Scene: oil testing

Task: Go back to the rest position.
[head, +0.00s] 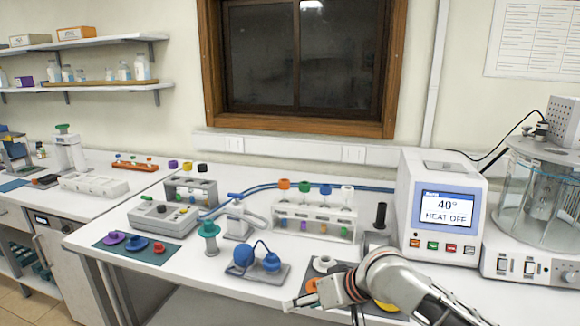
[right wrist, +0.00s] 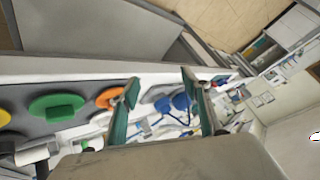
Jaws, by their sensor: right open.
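My right arm comes in from the lower right in the head view. Its gripper (head: 293,304) is low over the front edge of the bench, pointing left. In the right wrist view the two fingers of the right gripper (right wrist: 160,82) stand apart with nothing between them. My left gripper and arm are in neither view.
A glass bath (head: 540,195) is at the right. The front left of the bench holds a teal mat (head: 174,257).

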